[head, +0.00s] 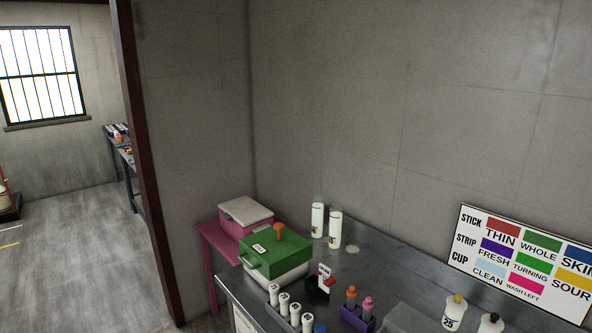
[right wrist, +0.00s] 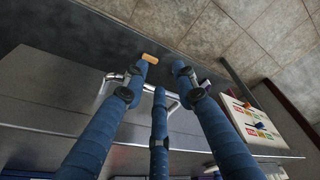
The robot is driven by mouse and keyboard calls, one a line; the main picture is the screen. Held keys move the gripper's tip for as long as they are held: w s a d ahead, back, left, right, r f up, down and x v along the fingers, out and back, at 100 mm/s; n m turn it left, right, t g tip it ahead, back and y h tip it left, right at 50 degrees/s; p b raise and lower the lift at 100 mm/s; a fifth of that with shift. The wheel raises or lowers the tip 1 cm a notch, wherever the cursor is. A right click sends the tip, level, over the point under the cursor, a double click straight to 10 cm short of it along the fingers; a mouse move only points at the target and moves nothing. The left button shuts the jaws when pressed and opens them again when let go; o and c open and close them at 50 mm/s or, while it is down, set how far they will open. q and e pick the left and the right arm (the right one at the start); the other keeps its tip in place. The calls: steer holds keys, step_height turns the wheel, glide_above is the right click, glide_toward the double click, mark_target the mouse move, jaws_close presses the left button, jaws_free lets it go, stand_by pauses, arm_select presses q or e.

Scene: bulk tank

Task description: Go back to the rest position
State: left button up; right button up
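Neither of my grippers shows in the head view. My right gripper (right wrist: 163,76) fills the middle of the right wrist view. Its blue jointed fingers are spread apart, with a clear gap between the tips and nothing held there. A bent metal tube (right wrist: 172,97) and a small tan block (right wrist: 149,58) show beyond the fingers, and I cannot tell how far off they are. My left gripper is in neither view.
A steel bench (head: 377,267) runs along the wall. It bears a green-lidded box (head: 272,252), white bottles (head: 335,229), a purple rack (head: 357,318) and a white jar (head: 454,312). A colored sign (head: 520,262) stands at right. Open floor (head: 75,240) lies left, past a dark post (head: 150,160).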

steer(key=s+d+f+g+b, duration=0.1)
steer(key=s+f+b, duration=0.3)
steer(key=f, duration=1.3)
steer(key=s+f+g+b, duration=0.15)
steer(key=s+f, duration=0.55)
steer(key=f, duration=0.9)
steer(key=s+d+f+b, duration=0.2)
steer(key=s+f, duration=0.6)
steer(key=s, duration=0.1)
steer(key=shift+s+d+f, duration=0.15)
steer(key=shift+s+f, duration=0.05)
steer(key=shift+s, duration=0.2)
steer(key=shift+o, duration=0.2)
